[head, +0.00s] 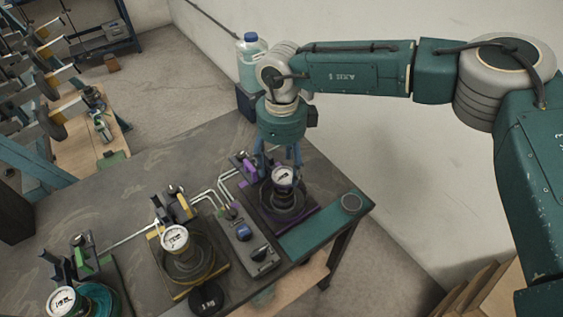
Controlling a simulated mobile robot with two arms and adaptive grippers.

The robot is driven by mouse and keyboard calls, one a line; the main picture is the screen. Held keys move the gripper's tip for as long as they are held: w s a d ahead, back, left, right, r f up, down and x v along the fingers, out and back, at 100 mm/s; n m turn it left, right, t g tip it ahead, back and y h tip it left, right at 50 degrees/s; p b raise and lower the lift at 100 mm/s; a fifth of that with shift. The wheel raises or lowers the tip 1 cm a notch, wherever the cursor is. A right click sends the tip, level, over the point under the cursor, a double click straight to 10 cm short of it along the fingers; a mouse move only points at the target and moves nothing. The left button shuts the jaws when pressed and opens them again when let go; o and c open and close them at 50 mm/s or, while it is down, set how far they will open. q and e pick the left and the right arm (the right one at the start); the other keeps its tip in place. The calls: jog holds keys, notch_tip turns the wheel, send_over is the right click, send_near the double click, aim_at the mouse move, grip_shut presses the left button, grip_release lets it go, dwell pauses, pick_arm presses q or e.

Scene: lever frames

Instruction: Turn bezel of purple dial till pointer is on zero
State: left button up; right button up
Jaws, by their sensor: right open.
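The purple dial (283,176) has a white face and stands on a dark ringed base (286,203) on a purple-edged plate, on the right part of the grey table (135,200). My right gripper (281,163) comes down from above with its blue-grey fingers at the dial's far rim. It is open, with the fingers around or just behind the dial; I cannot tell if they touch it. The pointer and zero mark are too small to read. My left gripper is not in view.
A yellow-plated dial (174,239) and a green-based dial (62,301) stand to the left. A box with blue knobs (244,232) sits close beside the purple plate. A black weight (206,299) and a blue-capped bottle (251,62) are nearby. The table's right front corner is green.

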jog(key=shift+f, duration=0.65)
jog(key=c, duration=1.2)
jog(key=shift+o, duration=0.2)
